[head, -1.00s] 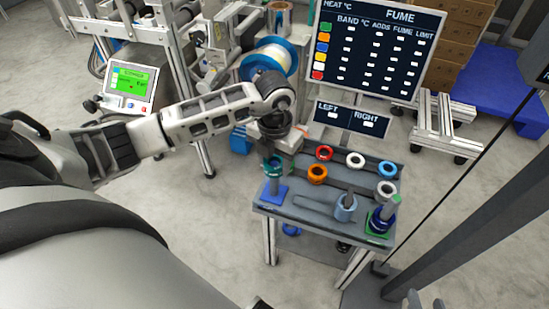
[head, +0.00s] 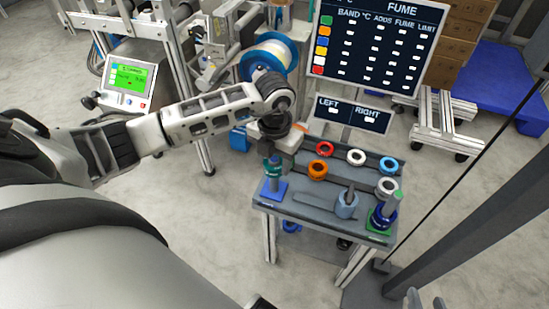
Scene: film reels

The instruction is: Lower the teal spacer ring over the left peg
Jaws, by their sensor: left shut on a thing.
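My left gripper (head: 274,160) points down above the left peg and is shut on the teal spacer ring (head: 272,170). The left peg (head: 274,184) stands upright on a blue square base at the table's left front corner. The ring is at the peg's top. I cannot tell for certain whether it is around the peg or just over it, as the fingers partly hide it. Two pale fingertips of my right gripper (head: 426,301) show at the bottom edge, apart and empty, away from the table.
On the grey table (head: 305,215) lie red (head: 324,149), orange (head: 317,169), blue (head: 389,167) and white (head: 356,157) rings. A light blue holder (head: 346,205) stands at the front. The right peg (head: 393,203) stands on a green base with a dark blue ring. A LEFT/RIGHT sign (head: 350,113) stands behind.

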